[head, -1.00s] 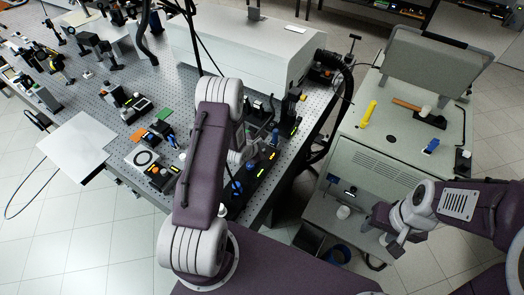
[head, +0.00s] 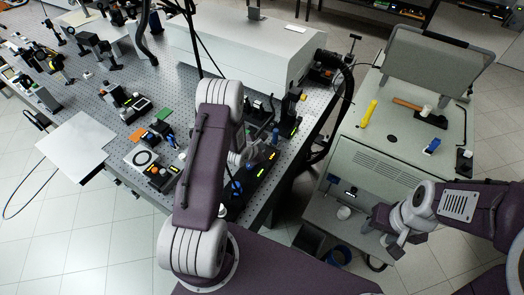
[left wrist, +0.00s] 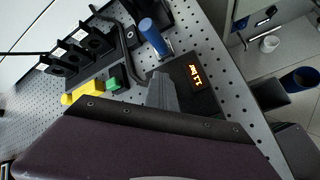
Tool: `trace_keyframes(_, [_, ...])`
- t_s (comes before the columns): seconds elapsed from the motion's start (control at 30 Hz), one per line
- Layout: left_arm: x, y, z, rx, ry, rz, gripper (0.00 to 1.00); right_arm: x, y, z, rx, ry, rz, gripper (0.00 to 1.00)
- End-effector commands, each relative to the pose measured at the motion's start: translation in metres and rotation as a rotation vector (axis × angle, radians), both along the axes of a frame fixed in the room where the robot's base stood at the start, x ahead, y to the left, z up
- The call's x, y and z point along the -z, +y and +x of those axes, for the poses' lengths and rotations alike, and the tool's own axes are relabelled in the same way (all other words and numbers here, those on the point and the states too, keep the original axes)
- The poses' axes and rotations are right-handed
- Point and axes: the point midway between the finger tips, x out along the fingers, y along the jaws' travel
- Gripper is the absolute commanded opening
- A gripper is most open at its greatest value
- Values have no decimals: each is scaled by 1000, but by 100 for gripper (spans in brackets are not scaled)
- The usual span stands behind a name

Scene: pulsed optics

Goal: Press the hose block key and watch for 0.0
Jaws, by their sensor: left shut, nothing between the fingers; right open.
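In the left wrist view a dark block (left wrist: 207,91) on the perforated bench carries a lit orange display (left wrist: 195,74). Its digits are slanted and I cannot read them surely. My left gripper (left wrist: 163,90) is shut and empty, its grey fingers pointing at the bench beside this block; I cannot tell whether they touch anything. Any key on the block is not clear to me. In the head view my left gripper (head: 246,157) is over the bench's right part, near small orange lights. My right gripper (head: 392,238) is open, off the bench at the right.
A blue-handled tool (left wrist: 152,36), a green piece (left wrist: 115,80) and a yellow piece (left wrist: 88,90) lie close to the left fingers. A long grey housing (head: 245,48) stands behind. A grey cabinet (head: 375,170) stands right of the bench, with a yellow object (head: 368,113) on top.

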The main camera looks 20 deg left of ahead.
Motion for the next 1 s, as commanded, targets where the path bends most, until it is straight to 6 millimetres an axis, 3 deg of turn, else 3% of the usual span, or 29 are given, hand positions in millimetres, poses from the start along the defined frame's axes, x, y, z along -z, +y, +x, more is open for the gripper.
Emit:
trace_keyframes(0.3, [0, 0, -1, 0, 3, 0, 0, -1, 0, 0, 0, 0, 0, 52])
trace_keyframes(0.63, [-22, 0, 0, 0, 1, 0, 0, -20, 0, 0, 0, 0, 0, 52])
trace_keyframes(1.0, [-24, 0, 0, 0, 1, 0, 0, -22, 0, 0, 0, 0, 0, 52])
